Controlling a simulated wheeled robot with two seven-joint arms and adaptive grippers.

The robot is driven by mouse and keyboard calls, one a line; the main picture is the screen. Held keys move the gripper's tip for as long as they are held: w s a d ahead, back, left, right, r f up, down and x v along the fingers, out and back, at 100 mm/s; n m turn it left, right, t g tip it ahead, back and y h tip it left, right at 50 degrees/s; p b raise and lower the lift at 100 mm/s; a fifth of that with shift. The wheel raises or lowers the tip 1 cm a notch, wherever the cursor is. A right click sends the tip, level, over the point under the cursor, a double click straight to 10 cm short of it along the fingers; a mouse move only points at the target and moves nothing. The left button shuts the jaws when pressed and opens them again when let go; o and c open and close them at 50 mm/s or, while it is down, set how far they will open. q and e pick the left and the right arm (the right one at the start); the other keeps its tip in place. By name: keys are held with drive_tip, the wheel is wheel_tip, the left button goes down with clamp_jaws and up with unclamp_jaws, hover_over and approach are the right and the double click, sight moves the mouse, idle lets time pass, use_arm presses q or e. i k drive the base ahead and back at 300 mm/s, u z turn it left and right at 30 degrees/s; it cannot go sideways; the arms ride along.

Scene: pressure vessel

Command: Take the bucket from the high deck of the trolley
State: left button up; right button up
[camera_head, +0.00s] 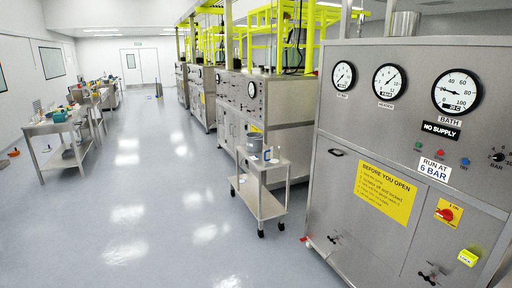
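A small steel trolley (258,204) stands on the floor near the middle of the view, beside the row of steel cabinets. It has a high deck (266,164) and a bare low deck. A grey, round, bucket-like vessel (254,143) stands upright at the back left of the high deck. Small bottle-like items (268,155) stand to its right; they are too small to make out well. Neither of my grippers is in view, and nothing of mine touches the trolley.
A large steel cabinet (335,205) with gauges and a yellow sign fills the right. More cabinets (228,105) line up behind the trolley. A steel table (50,128) with several items stands at the left. The grey floor (150,215) between is clear.

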sight(254, 140)
drive_tip(key=u, duration=0.5)
drive_tip(key=i, duration=1.2)
drive_tip(key=u, duration=0.85)
drive_tip(key=i, duration=3.95)
drive_tip(key=z, duration=1.3)
drive_tip(key=i, duration=1.5)
drive_tip(key=z, duration=0.95)
